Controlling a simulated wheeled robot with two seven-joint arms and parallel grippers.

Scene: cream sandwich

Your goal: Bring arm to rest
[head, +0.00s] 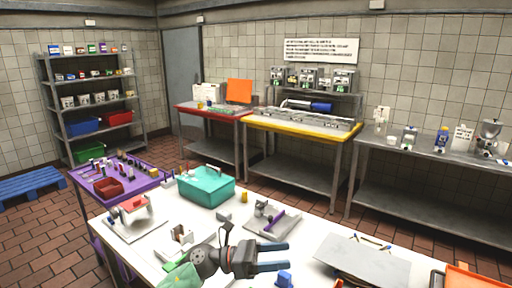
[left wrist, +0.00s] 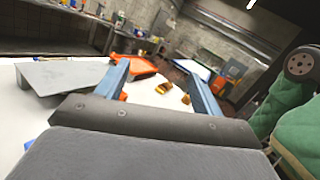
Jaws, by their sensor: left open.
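My left gripper (head: 272,257) reaches in over the white table (head: 310,237) at the bottom of the head view. Its two blue fingers point right and stand apart, with nothing between them. In the left wrist view the fingers of this gripper (left wrist: 160,82) are also spread and empty, above the white table top. A green part with a dark round joint shows at the right edge of the wrist view. My right gripper is not clearly seen in either view.
On the white table are a teal bin (head: 207,188), a grey board (head: 362,262), a blue piece (head: 284,279) near the fingertips and an orange tray (head: 475,277). A purple table (head: 150,187) stands at left. Steel benches (head: 430,205) and a shelf rack (head: 88,97) line the walls.

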